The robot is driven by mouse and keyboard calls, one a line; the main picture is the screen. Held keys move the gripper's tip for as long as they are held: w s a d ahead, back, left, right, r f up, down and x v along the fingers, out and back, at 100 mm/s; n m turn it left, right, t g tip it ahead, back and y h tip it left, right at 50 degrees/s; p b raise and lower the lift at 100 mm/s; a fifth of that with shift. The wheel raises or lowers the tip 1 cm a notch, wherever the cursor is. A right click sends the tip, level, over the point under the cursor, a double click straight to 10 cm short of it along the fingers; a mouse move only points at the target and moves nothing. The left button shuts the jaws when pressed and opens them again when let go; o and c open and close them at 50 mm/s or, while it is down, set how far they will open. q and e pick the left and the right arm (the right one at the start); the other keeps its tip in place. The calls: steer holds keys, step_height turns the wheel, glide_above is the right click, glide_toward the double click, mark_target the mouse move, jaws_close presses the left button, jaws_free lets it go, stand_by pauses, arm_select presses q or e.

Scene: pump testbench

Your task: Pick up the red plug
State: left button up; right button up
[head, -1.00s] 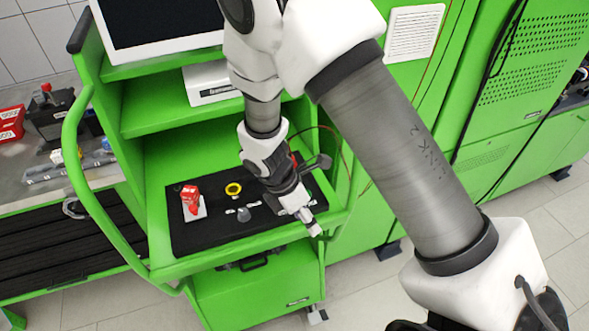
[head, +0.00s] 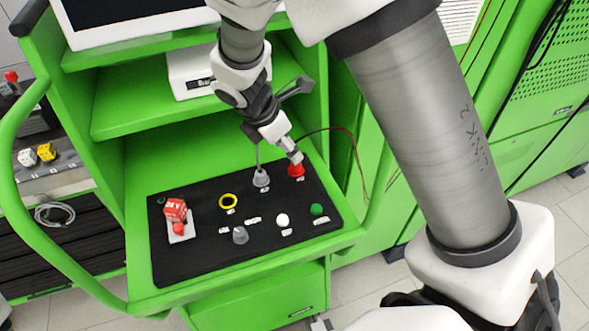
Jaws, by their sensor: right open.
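The red plug (head: 296,170) stands upright at the back right of the black mat (head: 200,265) on the green cart. My right gripper (head: 293,153) reaches down from above, its fingertips right at the top of the plug. The fingers are open. I cannot tell whether they touch the plug. My left gripper is not in view.
A green shelf (head: 150,100) rises behind.

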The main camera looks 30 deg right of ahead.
mark_target(296, 168)
steer(key=x, duration=0.6)
steer(key=shift+w+d+f, duration=0.1)
steer(key=shift+w+f, duration=0.1)
steer(key=shift+f, duration=0.1)
steer(key=shift+d+f, duration=0.1)
steer(key=shift+f, duration=0.25)
steer(key=c, duration=0.8)
jaws_close()
